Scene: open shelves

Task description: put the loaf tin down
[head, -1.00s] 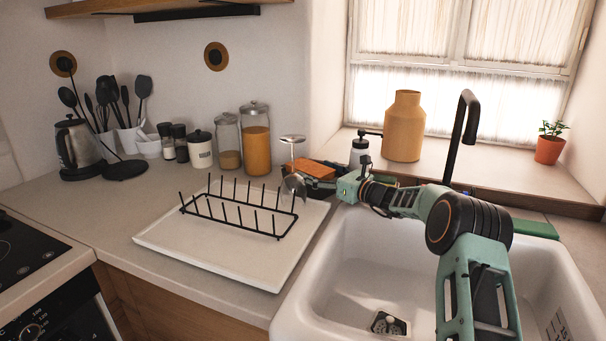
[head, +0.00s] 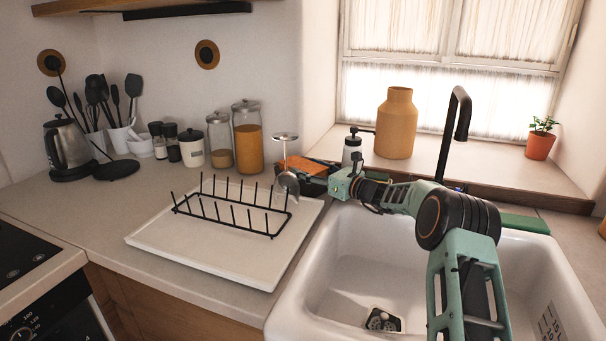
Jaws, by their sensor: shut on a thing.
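My gripper (head: 322,180) is at the back of the counter, between the dish rack and the window sill, and is shut on what looks like the loaf tin (head: 318,170). The tin shows as a small dark shape with an orange-brown part. The fingertips and much of the tin are hard to make out against each other. An upside-down clear glass (head: 286,183) overlaps the tin's left end in the picture. I cannot tell whether the tin touches the counter.
A black dish rack (head: 230,208) stands on a white tray (head: 205,255) in front. Glass jars (head: 248,140) stand to the left. A soap dispenser (head: 352,148) and an orange-brown vase (head: 396,125) are behind. The white sink (head: 350,270) and black tap (head: 460,115) are to the right.

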